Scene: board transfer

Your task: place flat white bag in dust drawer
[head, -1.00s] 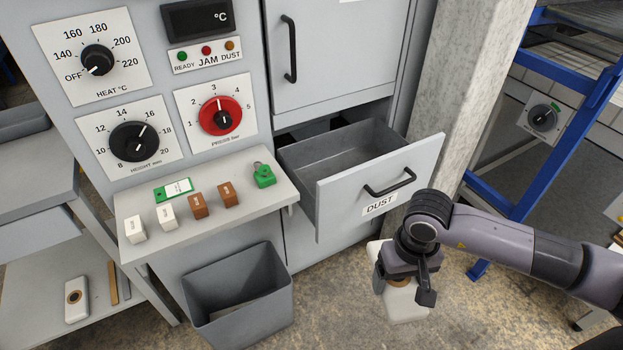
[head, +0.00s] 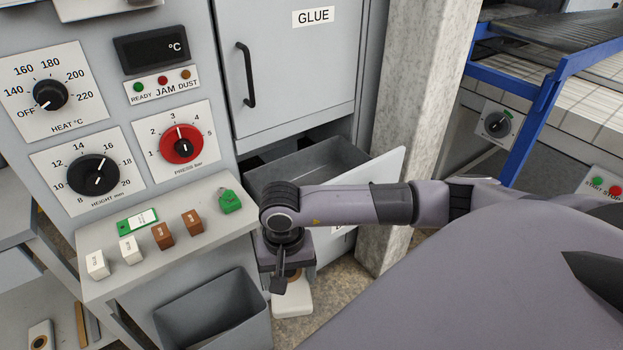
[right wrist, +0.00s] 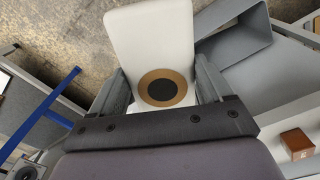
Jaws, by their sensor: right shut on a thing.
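The flat white bag (head: 294,299) has a brown ring with a dark centre and hangs below my right gripper (head: 279,284). In the right wrist view the bag (right wrist: 150,40) sits between the two fingers of the gripper (right wrist: 163,90), which is shut on it. The dust drawer (head: 325,157) is pulled open under the glue door. My right arm crosses in front of it and hides most of its front and label. The bag is in front of the drawer, outside it. My left gripper is not in view.
A grey open bin (head: 215,310) stands on the floor left of the bag. A concrete pillar (head: 398,110) rises right of the drawer. The glue door (head: 300,75) above is closed.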

